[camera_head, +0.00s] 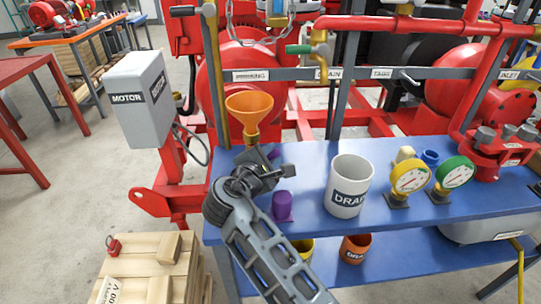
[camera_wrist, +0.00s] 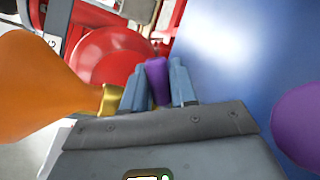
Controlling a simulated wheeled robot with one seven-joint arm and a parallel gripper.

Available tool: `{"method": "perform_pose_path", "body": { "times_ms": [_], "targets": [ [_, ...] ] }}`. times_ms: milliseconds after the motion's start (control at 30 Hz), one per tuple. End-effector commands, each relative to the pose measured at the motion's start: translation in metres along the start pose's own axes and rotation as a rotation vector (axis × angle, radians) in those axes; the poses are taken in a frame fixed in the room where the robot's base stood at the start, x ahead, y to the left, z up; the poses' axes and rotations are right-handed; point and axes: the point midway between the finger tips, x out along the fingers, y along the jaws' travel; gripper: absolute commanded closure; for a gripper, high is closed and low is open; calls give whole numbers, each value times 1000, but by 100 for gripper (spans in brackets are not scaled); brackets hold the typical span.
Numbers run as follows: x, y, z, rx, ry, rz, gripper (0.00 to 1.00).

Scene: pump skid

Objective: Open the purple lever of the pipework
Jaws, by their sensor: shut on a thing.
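The purple lever (camera_wrist: 158,82) is between the two grey-blue fingers of my gripper (camera_wrist: 158,90) in the wrist view. My gripper is shut on it. In the head view my gripper (camera_head: 262,163) is at the left part of the blue bench, and a bit of the purple lever (camera_head: 273,155) shows just beyond it. The rest of the lever and the valve it belongs to are largely hidden by my gripper. An orange funnel (camera_head: 249,108) stands close by on a brass neck, and it also shows in the wrist view (camera_wrist: 40,78).
A purple block-like piece (camera_head: 282,206) stands on the blue bench (camera_head: 310,165) right of my wrist, beside a grey DRAIN bin (camera_head: 348,186). Two gauges (camera_head: 410,178) are farther right. A grey MOTOR box (camera_head: 140,98) and red pipework stand around the bench.

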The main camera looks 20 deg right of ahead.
Motion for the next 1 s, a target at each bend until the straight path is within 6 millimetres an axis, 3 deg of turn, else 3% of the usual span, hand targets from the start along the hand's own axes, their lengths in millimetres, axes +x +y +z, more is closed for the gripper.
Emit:
{"method": "perform_pose_path", "body": {
  "times_ms": [400, 733, 767, 1000],
  "targets": [
    [-9, 16, -1, -316, -163, 80, 100],
    [-10, 16, -2, -335, -174, 86, 100],
    [-10, 16, -2, -334, -174, 86, 71],
    [-10, 17, -2, -333, -174, 86, 52]
  ]
}}
